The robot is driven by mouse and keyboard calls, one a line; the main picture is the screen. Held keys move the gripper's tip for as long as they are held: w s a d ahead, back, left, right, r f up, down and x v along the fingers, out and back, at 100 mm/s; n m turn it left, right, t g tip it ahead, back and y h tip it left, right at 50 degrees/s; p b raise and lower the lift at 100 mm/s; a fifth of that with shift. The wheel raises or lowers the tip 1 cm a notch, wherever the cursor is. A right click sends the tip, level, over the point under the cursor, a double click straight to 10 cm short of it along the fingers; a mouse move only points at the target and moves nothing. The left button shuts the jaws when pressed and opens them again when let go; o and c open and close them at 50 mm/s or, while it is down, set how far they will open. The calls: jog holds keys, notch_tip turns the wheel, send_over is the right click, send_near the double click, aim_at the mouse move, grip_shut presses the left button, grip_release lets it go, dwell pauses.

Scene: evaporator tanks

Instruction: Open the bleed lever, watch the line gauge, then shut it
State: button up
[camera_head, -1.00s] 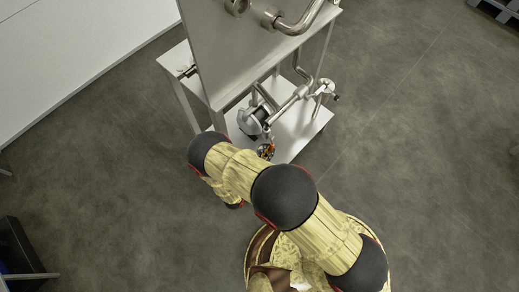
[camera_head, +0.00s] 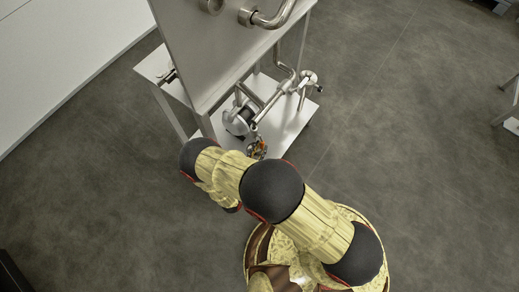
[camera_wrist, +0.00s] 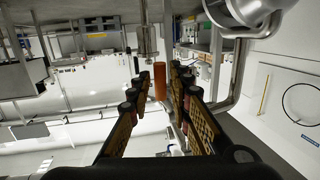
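My gripper (camera_wrist: 163,88) is open in the wrist view, with a gap between its two dark, padded fingers. An orange-brown cylinder (camera_wrist: 160,80), possibly the bleed lever's grip, shows in that gap. No finger visibly touches it, and its depth is unclear. A pipe runs from there to a fitting with a dark knob (camera_head: 319,88). I cannot clearly pick out the line gauge or the whole bleed lever.
The steel stand's large upright panel (camera_head: 215,50) rises behind my arm. Its lower shelf (camera_head: 285,125) carries the pipework. A curved pipe (camera_head: 275,15) sticks out from the panel. In the wrist view a rounded metal body (camera_wrist: 245,12) is close at upper right. Grey floor (camera_head: 410,150) is clear at right.

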jog(key=shift+o, duration=1.1)
jog(key=v, duration=1.2)
dwell(1.5)
